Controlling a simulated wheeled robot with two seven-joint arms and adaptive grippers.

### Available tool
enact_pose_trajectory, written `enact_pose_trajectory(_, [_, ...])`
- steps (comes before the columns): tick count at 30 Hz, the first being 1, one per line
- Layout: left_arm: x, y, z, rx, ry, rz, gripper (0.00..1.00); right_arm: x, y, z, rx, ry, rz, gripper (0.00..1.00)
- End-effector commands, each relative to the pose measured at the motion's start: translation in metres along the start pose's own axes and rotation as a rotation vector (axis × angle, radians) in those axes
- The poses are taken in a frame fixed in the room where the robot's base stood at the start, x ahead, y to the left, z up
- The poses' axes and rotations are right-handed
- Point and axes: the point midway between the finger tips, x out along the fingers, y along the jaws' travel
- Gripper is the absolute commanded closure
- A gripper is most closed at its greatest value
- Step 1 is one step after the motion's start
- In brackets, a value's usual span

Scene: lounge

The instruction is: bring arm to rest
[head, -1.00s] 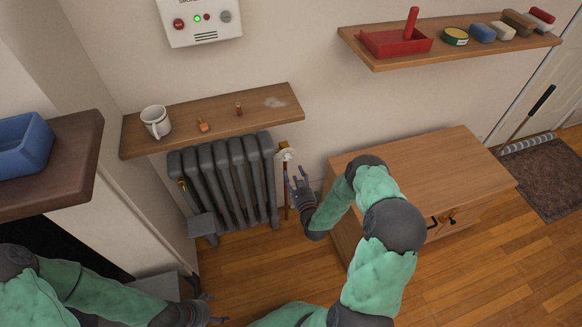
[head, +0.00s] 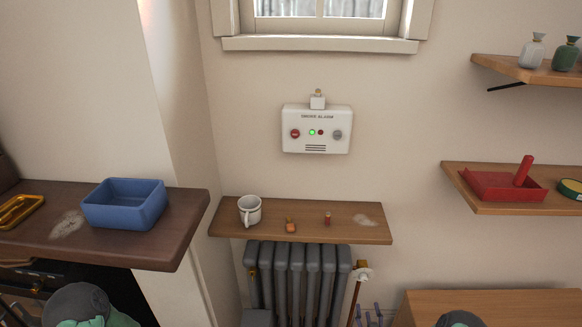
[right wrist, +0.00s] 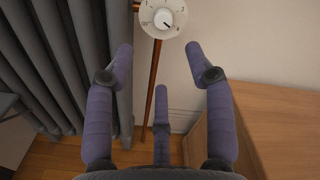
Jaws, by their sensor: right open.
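My right gripper (head: 372,316) shows only as purple fingertips at the bottom edge of the head view, to the right of the radiator's pipe. In the right wrist view my right gripper (right wrist: 159,62) is open and empty, its purple fingers spread apart. A white numbered valve dial (right wrist: 163,17) is beyond the fingertips, apart from them; in the head view the dial (head: 362,273) is at the radiator's right side. A grey and green part of my left arm shows at the bottom left of the head view. My left gripper is out of view.
The grey radiator (head: 300,272) stands under a wall shelf (head: 345,233) with a mug (head: 249,210) and small items. A wooden cabinet (head: 490,305) is at the lower right. A dark mantel (head: 185,232) bears a blue tub (head: 125,205). A smoke alarm (head: 316,130) hangs above.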

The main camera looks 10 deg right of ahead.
Motion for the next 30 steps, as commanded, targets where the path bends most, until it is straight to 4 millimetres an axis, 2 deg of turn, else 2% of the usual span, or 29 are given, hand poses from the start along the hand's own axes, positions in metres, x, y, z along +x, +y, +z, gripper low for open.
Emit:
enact_pose_trajectory(4, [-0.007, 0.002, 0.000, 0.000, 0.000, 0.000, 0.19, 0.002, 0.018, 0.007, -0.120, 0.041, 0.095, 0.46])
enact_pose_trajectory(8, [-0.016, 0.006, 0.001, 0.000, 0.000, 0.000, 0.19, -0.003, 0.052, 0.017, -0.347, 0.087, 0.279, 0.46])
enact_pose_trajectory(14, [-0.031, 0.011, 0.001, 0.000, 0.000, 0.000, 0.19, -0.036, 0.105, 0.036, -0.736, 0.058, 0.631, 0.46])
enact_pose_trajectory(17, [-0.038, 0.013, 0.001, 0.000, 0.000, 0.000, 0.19, -0.064, 0.127, 0.048, -0.920, -0.014, 0.814, 0.46])
enact_pose_trajectory(21, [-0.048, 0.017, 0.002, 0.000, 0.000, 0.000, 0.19, -0.112, 0.150, 0.066, -1.157, -0.177, 1.065, 0.46])
enact_pose_trajectory(25, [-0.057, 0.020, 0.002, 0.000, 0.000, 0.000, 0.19, -0.166, 0.161, 0.085, -1.344, -0.396, 1.284, 0.46])
enact_pose_trajectory(30, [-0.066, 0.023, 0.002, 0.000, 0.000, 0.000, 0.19, -0.231, 0.162, 0.107, -1.498, -0.706, 1.493, 0.46])
